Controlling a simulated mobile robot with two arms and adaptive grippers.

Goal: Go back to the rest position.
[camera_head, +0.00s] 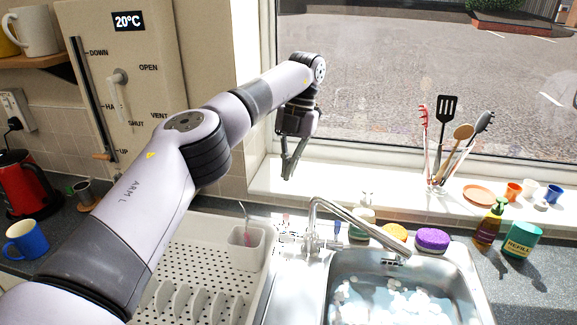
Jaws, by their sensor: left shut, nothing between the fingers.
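My left arm comes in from the lower left and reaches up across the picture toward the window. My left gripper (289,172) hangs down at its end, shut and empty, in front of the white window sill (345,190). It appears above and behind the dish rack, left of the tap; whether it touches the sill I cannot tell. My right gripper is not in view.
A tap (340,212) arches over a sink of soapy water (390,300). A dish rack (190,265) lies below my arm. Utensils in a holder (437,180), small pots and bottles stand at right. A blue mug (25,240) and red kettle (25,185) stand at left.

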